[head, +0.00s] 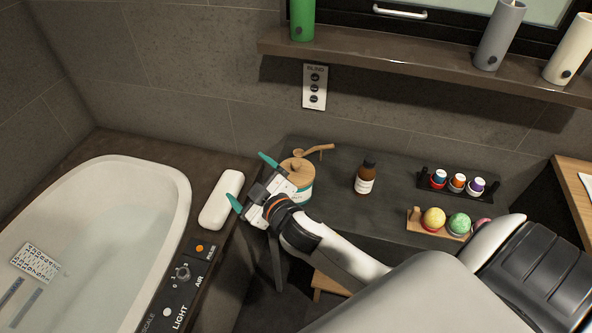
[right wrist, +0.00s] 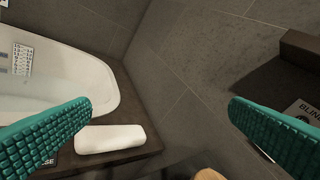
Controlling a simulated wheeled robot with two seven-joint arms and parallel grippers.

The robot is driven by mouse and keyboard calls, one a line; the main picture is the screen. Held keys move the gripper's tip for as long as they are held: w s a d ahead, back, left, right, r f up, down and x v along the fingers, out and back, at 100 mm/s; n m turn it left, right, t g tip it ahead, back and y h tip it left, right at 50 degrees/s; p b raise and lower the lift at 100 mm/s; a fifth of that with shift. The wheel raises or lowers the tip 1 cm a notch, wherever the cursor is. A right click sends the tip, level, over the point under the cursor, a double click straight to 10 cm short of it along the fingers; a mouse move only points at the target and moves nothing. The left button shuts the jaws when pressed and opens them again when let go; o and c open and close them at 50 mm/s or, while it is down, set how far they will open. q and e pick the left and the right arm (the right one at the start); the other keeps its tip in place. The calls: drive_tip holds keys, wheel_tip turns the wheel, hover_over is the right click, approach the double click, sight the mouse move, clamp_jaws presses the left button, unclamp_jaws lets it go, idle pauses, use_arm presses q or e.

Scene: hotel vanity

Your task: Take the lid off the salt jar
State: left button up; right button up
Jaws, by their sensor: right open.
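The salt jar (head: 305,194) stands at the left end of the dark vanity shelf, with a round wooden lid (head: 297,169) on it. A wooden scoop (head: 318,150) shows just behind the lid. My right gripper (head: 249,181) is open and empty, at the left of the jar, with its teal fingers pointing left, away from it. The gripper and wrist hide part of the jar's front left. In the right wrist view, a tan rounded edge (right wrist: 208,174), apparently the lid, shows at the bottom between the fingers. My left gripper is not in view.
A brown bottle (head: 366,178) stands right of the jar. Farther right are a rack of small bottles (head: 457,192) and a wooden holder with coloured balls (head: 447,226). A white bath pillow (head: 221,200) lies on the tub edge. A wall ledge (head: 420,70) runs above.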

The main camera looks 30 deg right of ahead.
drive_tip(key=w+a+r+n+g+y, duration=0.2)
drive_tip(key=a+r+n+g+y, duration=0.2)
drive_tip(key=a+r+n+y, duration=1.25)
drive_tip(key=n+g+h+p, duration=0.1)
drive_tip(key=n+g+h, duration=1.1)
drive_tip(key=h, duration=0.5)
hover_over(296, 163)
drive_tip(key=f, duration=1.4)
drive_tip(key=shift+w+f, duration=0.3)
drive_tip(key=shift+f, duration=0.7)
drive_tip(key=f, duration=0.1)
drive_tip(key=f+p, duration=0.1)
drive_tip(key=f, duration=0.2)
drive_tip(key=shift+s+f+p, duration=0.15)
drive_tip(key=shift+s+p, duration=0.15)
drive_tip(key=shift+p, duration=0.1)
drive_tip(key=shift+f, duration=0.4)
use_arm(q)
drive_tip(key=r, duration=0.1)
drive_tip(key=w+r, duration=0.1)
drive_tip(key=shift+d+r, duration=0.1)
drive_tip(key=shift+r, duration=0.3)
